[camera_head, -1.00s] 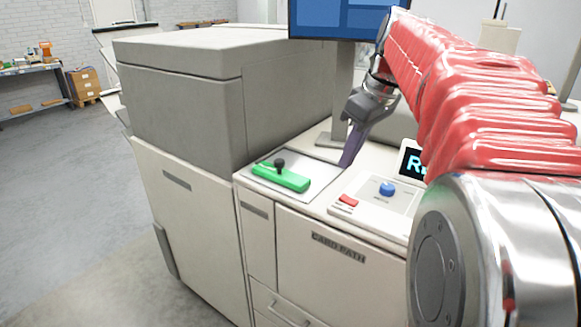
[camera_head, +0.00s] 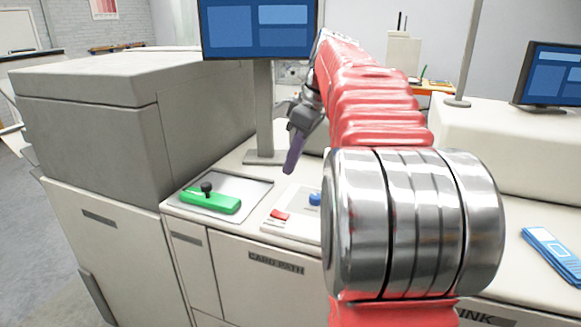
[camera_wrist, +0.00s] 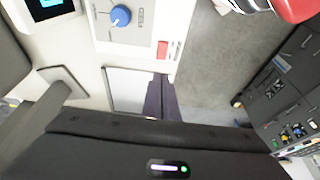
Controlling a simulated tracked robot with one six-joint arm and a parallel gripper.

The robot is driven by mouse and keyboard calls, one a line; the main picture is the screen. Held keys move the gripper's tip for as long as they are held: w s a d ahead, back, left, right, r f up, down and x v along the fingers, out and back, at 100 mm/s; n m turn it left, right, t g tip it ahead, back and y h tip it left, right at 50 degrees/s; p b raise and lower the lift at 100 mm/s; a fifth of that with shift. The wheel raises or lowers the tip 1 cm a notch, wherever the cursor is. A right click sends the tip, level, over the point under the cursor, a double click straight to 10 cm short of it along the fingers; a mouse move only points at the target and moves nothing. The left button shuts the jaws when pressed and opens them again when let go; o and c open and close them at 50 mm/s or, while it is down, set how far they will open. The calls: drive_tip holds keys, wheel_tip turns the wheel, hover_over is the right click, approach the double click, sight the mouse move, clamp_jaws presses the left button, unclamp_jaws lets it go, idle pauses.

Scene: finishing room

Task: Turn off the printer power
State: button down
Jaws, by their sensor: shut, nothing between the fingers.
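The pale grey printer has a control panel (camera_head: 272,228) with a red rocker-like switch (camera_head: 279,215) and a round blue knob (camera_head: 315,198). In the wrist view the red switch (camera_wrist: 162,48) and the blue knob (camera_wrist: 121,16) both show clearly. A green bar with a black knob (camera_head: 211,200) sits on a plate left of the panel. My gripper (camera_head: 289,170) has purple fingers, shut and empty, above the counter behind the panel. In the wrist view the fingers (camera_wrist: 163,100) are close together below the red switch. My arm hides part of the panel in the head view.
A small lit display (camera_wrist: 52,8) is beside the knob. A tall grey printer housing (camera_head: 120,110) rises left. Grey floor is open at left.

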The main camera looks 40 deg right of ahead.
sight(275, 211)
drive_tip(key=x, duration=1.2)
drive_tip(key=shift+s+d+f, duration=0.2)
drive_tip(key=shift+s, duration=0.05)
